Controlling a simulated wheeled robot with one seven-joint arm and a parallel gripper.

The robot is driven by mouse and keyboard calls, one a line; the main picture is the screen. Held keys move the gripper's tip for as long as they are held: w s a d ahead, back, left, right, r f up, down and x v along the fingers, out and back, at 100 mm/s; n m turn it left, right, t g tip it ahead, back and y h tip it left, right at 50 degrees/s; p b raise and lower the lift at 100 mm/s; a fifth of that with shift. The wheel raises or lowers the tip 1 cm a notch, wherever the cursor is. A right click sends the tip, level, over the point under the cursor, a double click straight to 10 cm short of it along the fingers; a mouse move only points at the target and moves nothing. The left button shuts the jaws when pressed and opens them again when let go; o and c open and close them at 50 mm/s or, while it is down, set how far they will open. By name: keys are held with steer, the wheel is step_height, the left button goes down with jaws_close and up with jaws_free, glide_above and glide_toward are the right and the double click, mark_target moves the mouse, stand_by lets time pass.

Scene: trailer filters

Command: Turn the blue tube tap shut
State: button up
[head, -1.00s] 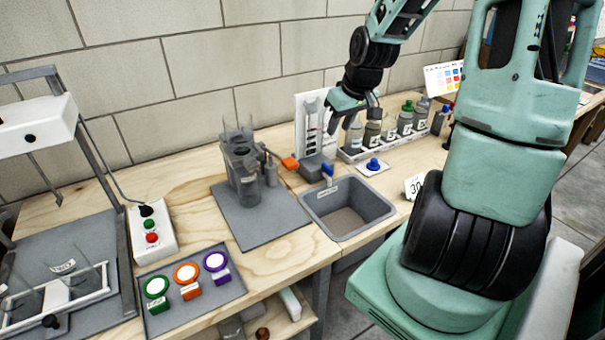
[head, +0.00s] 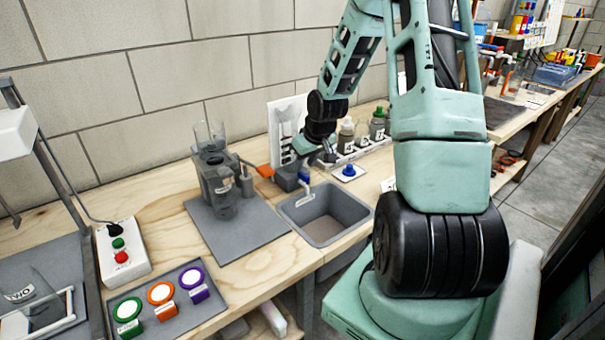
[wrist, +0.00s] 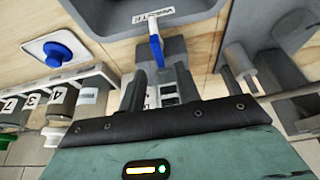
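The blue tube tap (head: 304,174) stands at the back edge of the grey sink, beside a grey block. In the wrist view the blue tap (wrist: 157,52) lies just beyond my fingertips, between the sink and the grey block. My gripper (wrist: 160,76) is open, with its two dark fingers apart on either side of the line of the tap. No contact with the tap is visible. In the head view my gripper (head: 316,156) hangs low over the block, close to the tap, and partly hides the stand behind.
The grey sink (head: 364,211) is in front of the tap. A blue knob on a white pad (head: 348,171) and a bottle rack (wrist: 98,75) stand nearby. An orange lever (head: 265,171) and grey filter unit (head: 215,185) are to the left.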

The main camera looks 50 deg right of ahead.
mark_target(301, 173)
steer(key=shift+x, duration=1.95)
jaws_close()
